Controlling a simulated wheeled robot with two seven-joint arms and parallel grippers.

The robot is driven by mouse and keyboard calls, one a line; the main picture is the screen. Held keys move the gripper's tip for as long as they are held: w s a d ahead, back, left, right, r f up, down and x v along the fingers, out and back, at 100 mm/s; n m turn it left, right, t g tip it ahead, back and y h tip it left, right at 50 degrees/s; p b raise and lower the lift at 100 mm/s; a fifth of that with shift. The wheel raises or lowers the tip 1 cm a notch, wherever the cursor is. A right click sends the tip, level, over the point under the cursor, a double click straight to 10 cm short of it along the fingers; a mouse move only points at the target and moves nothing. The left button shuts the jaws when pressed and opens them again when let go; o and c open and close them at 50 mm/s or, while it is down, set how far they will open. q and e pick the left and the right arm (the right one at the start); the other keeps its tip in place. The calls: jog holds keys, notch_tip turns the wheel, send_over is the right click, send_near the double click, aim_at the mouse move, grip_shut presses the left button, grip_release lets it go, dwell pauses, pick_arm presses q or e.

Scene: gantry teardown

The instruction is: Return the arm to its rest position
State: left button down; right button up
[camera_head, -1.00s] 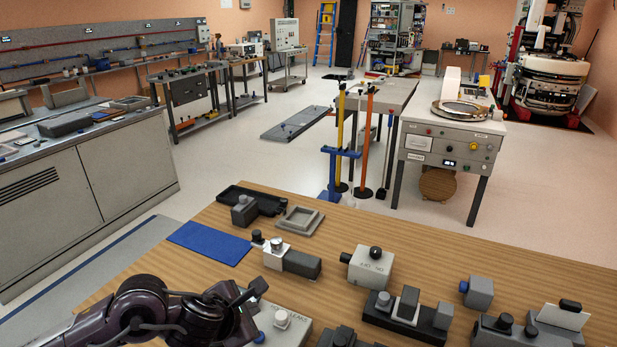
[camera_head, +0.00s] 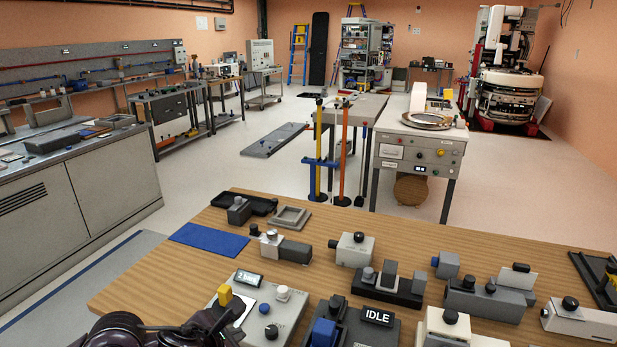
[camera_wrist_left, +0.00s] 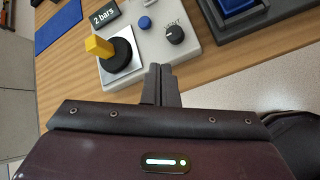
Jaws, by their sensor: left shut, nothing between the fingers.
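My left arm comes in at the bottom left of the head view, and its gripper (camera_head: 228,322) is low, near the front left edge of the wooden table (camera_head: 130,272). In the left wrist view the two dark fingers (camera_wrist_left: 160,84) are pressed together with nothing between them. They are in front of a grey control box (camera_wrist_left: 195,52) with a yellow switch (camera_wrist_left: 99,46), a "2 bars" display and dark knobs. The same box shows in the head view (camera_head: 290,312), just beyond the gripper. I cannot tell whether the gripper touches it. My right gripper is out of view.
A device with an "IDLE" display (camera_head: 377,316) stands right of the control box. Several small grey fixtures, a blue mat (camera_head: 208,238) and a dark tray (camera_head: 258,204) sit further back. Bare wood shows left of the control box. Grey cabinets (camera_head: 85,195) stand at the left.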

pick_arm(q)
jog(key=s+d+n, duration=0.4)
jog(key=d+n, duration=0.2)
jog(key=n, duration=1.3)
jog(key=s+a+f+n+g+y, duration=0.1)
jog(key=s+a+f+n+g, duration=0.25)
jog(key=n, duration=0.55)
jog(key=s+a+f+n+y, duration=0.1)
jog(key=s+a+f+n, duration=0.1)
jog(key=s+a+n, duration=0.35)
jog(key=s+a+f+n+g, duration=0.25)
jog(key=s+n, duration=0.35)
jog(key=n, duration=0.5)
notch_tip(320, 180, down, 29)
jog(key=s+a+f+g, duration=0.2)
jog(key=s+a+f, duration=0.1)
jog(key=s+f, duration=1.6)
jog(key=shift+s+a+f+y, duration=0.15)
jog(key=shift+s+f+y, duration=0.2)
jog(key=shift+s, duration=0.5)
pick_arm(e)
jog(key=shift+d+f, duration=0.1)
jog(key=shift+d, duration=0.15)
pick_arm(q)
jog(key=shift+m, duration=0.25)
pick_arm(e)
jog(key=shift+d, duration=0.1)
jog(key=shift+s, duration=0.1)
